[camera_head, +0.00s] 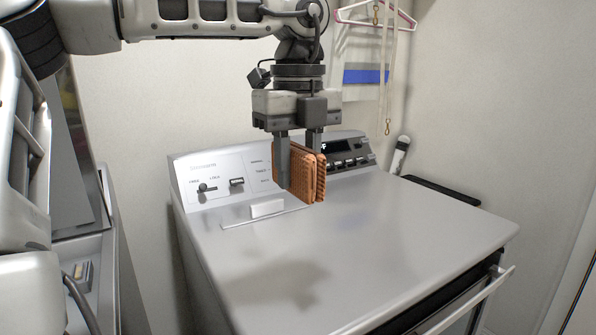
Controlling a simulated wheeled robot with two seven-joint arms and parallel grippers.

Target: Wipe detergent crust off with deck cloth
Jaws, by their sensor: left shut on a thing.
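My left gripper (299,160) points down above the back of the washer's top deck (370,240), near the control panel (225,176). Its fingers are shut on an orange-brown textured cloth (315,176), which looks like a folded pad held upright. I cannot tell whether the cloth's lower edge touches the deck. A small white block or patch (267,207) lies on the deck just left of and below the cloth, on a thin flat strip. I cannot make out clearly which mark is detergent crust. My right gripper is not in view.
The panel has a dark knob (206,188) and a second display section (345,150). A handle bar (470,300) sticks out at the front right. A white hand-held item (400,155) and a dark tray (440,190) are at the back right. The deck's middle is clear.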

